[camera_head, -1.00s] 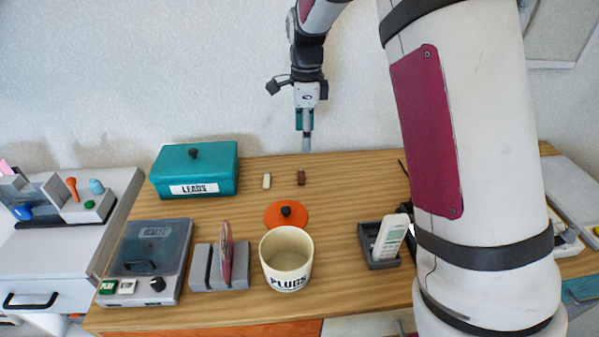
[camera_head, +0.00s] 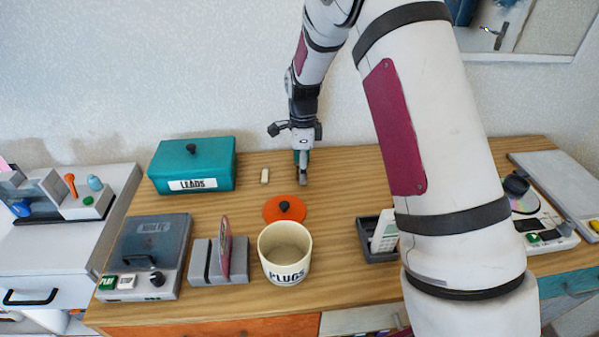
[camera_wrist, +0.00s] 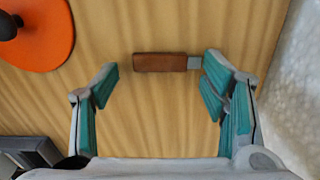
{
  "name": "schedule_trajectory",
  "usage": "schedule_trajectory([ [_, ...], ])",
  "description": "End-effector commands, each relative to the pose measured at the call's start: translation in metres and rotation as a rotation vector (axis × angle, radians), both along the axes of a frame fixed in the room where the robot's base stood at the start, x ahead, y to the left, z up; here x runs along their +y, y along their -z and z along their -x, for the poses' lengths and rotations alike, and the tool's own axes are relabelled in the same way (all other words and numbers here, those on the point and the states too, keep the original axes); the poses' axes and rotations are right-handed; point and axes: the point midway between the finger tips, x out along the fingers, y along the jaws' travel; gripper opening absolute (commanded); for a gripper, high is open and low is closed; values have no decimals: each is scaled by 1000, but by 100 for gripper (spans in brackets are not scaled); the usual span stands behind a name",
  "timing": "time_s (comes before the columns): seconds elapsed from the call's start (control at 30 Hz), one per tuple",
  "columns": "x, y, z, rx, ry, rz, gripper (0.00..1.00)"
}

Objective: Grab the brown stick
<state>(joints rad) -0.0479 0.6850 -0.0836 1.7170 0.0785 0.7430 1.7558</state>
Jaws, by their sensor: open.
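The brown stick (camera_wrist: 160,62) lies on the wooden table, seen in the wrist view. It is a short brown block with a grey metal end on its right. My gripper (camera_wrist: 160,78) is open, with its teal-padded fingers apart and the stick ahead of the gap between them. The right finger is close to the metal end; I cannot tell if they touch. In the head view my gripper (camera_head: 302,180) points down over the back of the table and hides the stick.
A pale small stick (camera_head: 265,175) lies left of my gripper. An orange lid (camera_head: 284,209) with a black knob and the cream PLUGS pot (camera_head: 285,255) are nearer the front. The teal LEADS box (camera_head: 193,165) stands at left. The wall is close behind.

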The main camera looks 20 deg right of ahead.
Motion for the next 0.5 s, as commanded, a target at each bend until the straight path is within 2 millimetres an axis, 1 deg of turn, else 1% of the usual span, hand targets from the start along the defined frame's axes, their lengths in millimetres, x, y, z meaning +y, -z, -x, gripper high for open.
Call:
schedule_trajectory([
  [0.2, 0, 1, 0, 0, 0, 0, 67],
  [0.23, 0, 1, 0, 0, 0, 0, 64],
  [0.3, 0, 1, 0, 0, 0, 0, 49],
  [0.37, 0, 1, 0, 0, 0, 0, 39],
  [0.4, 0, 1, 0, 0, 0, 0, 36],
  [0.5, 0, 2, 0, 1, -1, 0, 35],
])
